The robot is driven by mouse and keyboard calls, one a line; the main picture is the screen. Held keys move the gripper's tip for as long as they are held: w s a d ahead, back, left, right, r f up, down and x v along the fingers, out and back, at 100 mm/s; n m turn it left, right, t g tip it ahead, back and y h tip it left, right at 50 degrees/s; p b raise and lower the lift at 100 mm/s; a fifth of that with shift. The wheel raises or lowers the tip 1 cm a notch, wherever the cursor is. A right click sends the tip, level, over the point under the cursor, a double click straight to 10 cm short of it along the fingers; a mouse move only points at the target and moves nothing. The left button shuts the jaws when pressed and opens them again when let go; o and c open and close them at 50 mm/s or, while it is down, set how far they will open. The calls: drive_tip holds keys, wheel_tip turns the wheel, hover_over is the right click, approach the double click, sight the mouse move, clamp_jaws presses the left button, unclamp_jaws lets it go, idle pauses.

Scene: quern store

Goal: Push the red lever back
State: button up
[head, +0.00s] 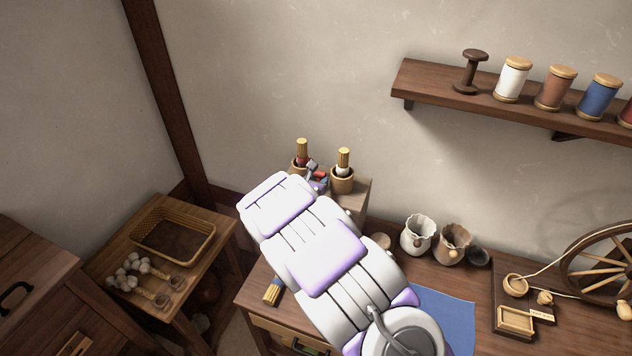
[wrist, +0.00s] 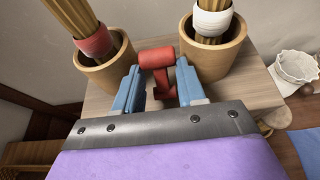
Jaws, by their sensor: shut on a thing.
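The red lever (wrist: 157,60) stands between two wooden pots on a small wooden block, with a rounded crossbar on top of a narrower post. In the head view only a small red part of the lever (head: 320,175) shows beside my fingers. My gripper (wrist: 158,78) has its blue fingers on either side of the lever's post, just below the crossbar, and is shut on it. In the head view my gripper (head: 315,176) is at the far end of my arm. The lever's base is mostly hidden by my gripper.
The left pot (wrist: 104,72) and right pot (wrist: 212,52) hold bundled rods close beside my fingers. A wall shelf (head: 430,84) with spools is at upper right. Jars (head: 418,236) and a spinning wheel (head: 600,262) stand on the bench at right. A basket (head: 172,236) sits at left.

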drive_tip(key=shift+w+r+p, duration=0.2)
drive_tip(key=shift+r+p, duration=0.25)
drive_tip(key=shift+p, duration=1.05)
drive_tip(key=shift+g+p, duration=0.5)
drive_tip(key=shift+p, duration=0.6)
drive_tip(key=p, duration=0.3)
drive_tip(key=shift+w+f+g+y, duration=0.15)
drive_tip(key=shift+w+g+y, duration=0.05)
drive_tip(key=shift+g+y, duration=0.2)
drive_tip(key=o, duration=0.8)
drive_tip(key=shift+f, duration=0.15)
drive_tip(key=shift+f+b, duration=0.2)
drive_tip(key=shift+b, duration=0.2)
drive_tip(key=shift+s+f+b, duration=0.15)
drive_tip(key=shift+f+b, duration=0.05)
drive_tip(key=shift+b, duration=0.8)
drive_tip(key=t+b, duration=0.1)
drive_tip(key=b, duration=0.2)
drive_tip(key=shift+s+a+r+h+b, duration=0.1)
drive_tip(key=shift+h+b, duration=0.2)
drive_tip(key=shift+b, duration=0.1)
